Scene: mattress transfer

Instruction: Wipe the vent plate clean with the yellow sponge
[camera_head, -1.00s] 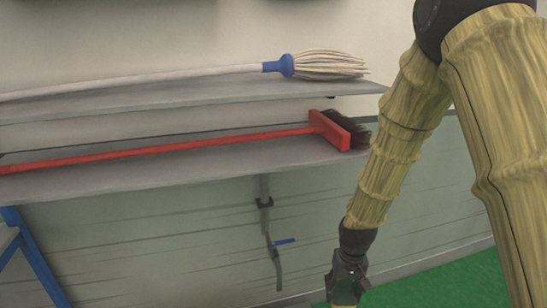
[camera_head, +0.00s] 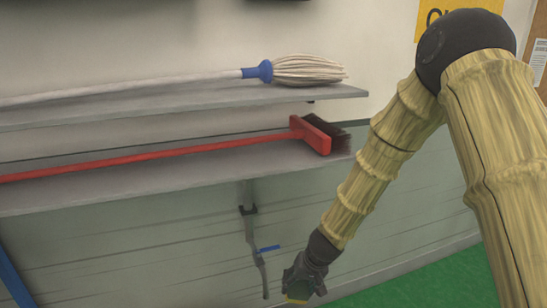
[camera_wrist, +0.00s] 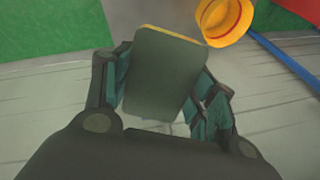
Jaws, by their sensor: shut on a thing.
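My gripper (camera_head: 303,278) hangs low at the bottom of the head view, in front of the wall under the shelves. It is shut on the sponge (camera_wrist: 165,68), which shows a dark grey-green face and a thin yellow edge in the wrist view. The fingers of my gripper (camera_wrist: 164,88) press on its left and right sides there. In the head view a bit of yellow shows at the gripper's tip. I cannot make out the vent plate in either view.
A mop (camera_head: 306,70) lies on the upper shelf and a red broom (camera_head: 312,134) on the lower one. A pipe with a blue valve handle (camera_head: 268,249) runs down the wall near my gripper. A yellow helmet-like object (camera_wrist: 222,20) and blue bar (camera_wrist: 283,65) show in the wrist view.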

